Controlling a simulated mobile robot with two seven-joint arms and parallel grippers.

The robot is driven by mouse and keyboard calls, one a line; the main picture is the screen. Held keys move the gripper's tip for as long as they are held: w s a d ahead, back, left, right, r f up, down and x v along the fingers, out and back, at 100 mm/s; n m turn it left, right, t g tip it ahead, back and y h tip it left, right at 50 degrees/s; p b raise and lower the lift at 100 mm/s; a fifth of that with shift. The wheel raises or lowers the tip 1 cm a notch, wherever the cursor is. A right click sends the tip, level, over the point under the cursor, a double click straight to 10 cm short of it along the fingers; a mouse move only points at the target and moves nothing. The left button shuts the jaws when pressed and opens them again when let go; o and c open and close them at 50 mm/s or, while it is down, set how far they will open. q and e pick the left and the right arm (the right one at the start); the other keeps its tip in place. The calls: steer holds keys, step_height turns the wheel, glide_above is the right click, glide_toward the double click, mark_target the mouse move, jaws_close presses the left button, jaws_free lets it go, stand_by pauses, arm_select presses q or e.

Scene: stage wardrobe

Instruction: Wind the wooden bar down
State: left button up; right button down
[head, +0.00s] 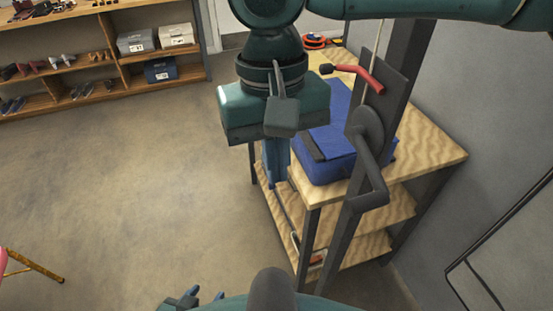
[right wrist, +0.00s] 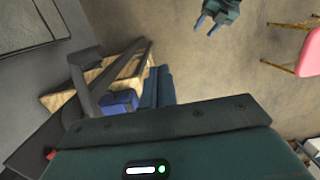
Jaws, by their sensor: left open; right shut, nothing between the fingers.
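A dark post stands against the wooden table's front edge. It carries a winch drum (head: 367,124) with a grey crank handle (head: 374,180) that hangs down, and a red lever (head: 360,76) above. A thin pale rope (head: 375,42) runs up from the winch. I see no wooden bar in either view. My right gripper (head: 276,172) is shut and empty, pointing down left of the crank and apart from it. Its fingers also show in the right wrist view (right wrist: 156,86). My left gripper (head: 190,297) is open and empty at the bottom edge; the right wrist view also shows it (right wrist: 212,24).
A blue bag (head: 330,155) lies on the wooden table (head: 430,150), close behind the winch post. A shelf unit (head: 100,92) stands at the far left. A pink chair (right wrist: 296,42) stands on otherwise open floor.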

step_height(320, 180, up, 13)
steer(key=w, duration=0.1)
steer(key=shift+w+a, duration=0.15)
steer(key=shift+a, duration=0.05)
